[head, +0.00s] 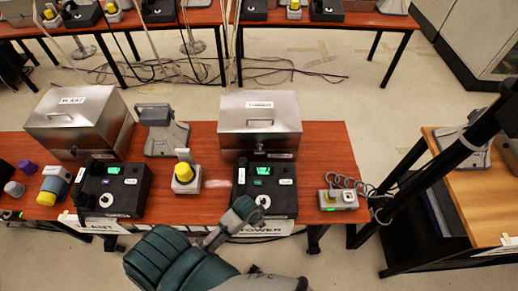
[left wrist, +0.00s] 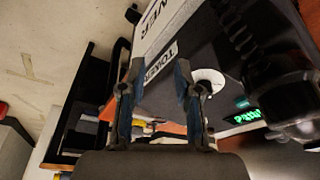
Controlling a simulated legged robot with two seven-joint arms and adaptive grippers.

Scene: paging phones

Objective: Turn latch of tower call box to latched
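The tower call box (head: 283,203) is a black unit on the red-brown table, in front of a silver lidded box (head: 258,124). It has a green display (head: 263,170), a handset on its left side and a white round dial (head: 263,200). The dial also shows in the left wrist view (left wrist: 211,79), beside one finger. I cannot tell how the latch is set. My left gripper (head: 246,207) is at the box's front left. In the left wrist view its two blue-grey fingers (left wrist: 155,88) are apart, with nothing between them. My right gripper is not in view.
A similar plant call box (head: 122,192) stands left, with another silver box (head: 80,118) behind. A yellow-topped button unit (head: 185,177) stands between the two call boxes. A small grey unit (head: 338,199) with a coiled cord is right. A wooden side table (head: 490,205) stands further right.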

